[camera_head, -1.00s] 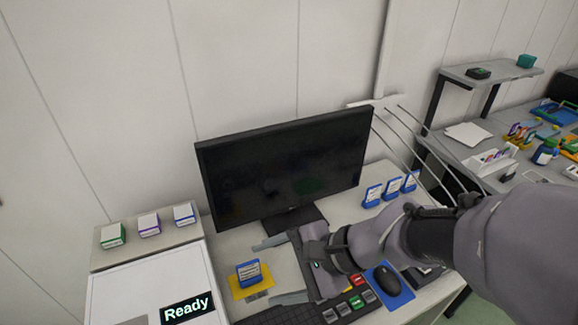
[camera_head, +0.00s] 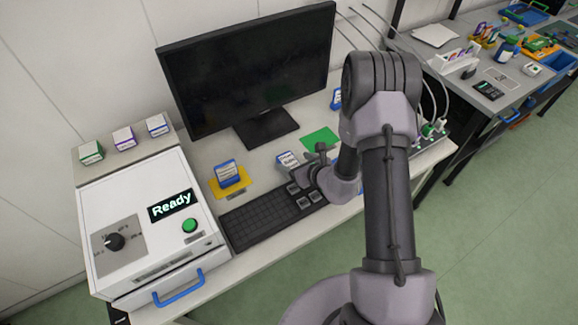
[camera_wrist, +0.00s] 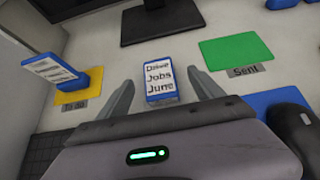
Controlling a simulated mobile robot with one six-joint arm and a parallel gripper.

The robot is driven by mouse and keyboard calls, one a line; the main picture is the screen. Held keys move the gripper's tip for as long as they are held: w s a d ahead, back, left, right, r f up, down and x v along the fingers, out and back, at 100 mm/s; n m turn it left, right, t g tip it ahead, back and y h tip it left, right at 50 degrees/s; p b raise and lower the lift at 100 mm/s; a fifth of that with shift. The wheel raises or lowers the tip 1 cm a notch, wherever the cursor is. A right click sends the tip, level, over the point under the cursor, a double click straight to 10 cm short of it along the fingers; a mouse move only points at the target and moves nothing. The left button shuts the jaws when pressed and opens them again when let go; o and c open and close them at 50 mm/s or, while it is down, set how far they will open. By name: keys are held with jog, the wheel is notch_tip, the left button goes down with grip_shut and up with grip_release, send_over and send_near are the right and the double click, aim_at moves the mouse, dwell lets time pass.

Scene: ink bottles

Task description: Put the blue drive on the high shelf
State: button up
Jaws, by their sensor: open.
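A blue drive with a white label reading "Drive Jobs June" (camera_wrist: 160,72) stands on the desk. In the wrist view it is between the two spread fingers of my gripper (camera_wrist: 161,92), which is open; contact cannot be told. In the head view that drive (camera_head: 287,160) is just left of my gripper (camera_head: 306,167). The raised shelf at the right is out of the picture now, except perhaps for a dark post.
A monitor (camera_head: 250,70) stands behind, a keyboard (camera_head: 262,215) in front. A green mat (camera_head: 320,139) marked "Sent" (camera_wrist: 243,71) is bare. A mouse (camera_wrist: 298,130) is at right.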

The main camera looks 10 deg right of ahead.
aim_at(289, 161)
jog(key=x, duration=0.1)
jog(key=b+x, duration=0.1)
jog(key=x, duration=0.1)
jog(key=b+x, duration=0.1)
jog(key=shift+a+f, duration=0.2)
jog(key=shift+f, duration=0.4)
jog(key=shift+w+a+f, duration=0.1)
jog(key=shift+w+f, duration=0.05)
jog(key=shift+w, duration=0.15)
grip_shut()
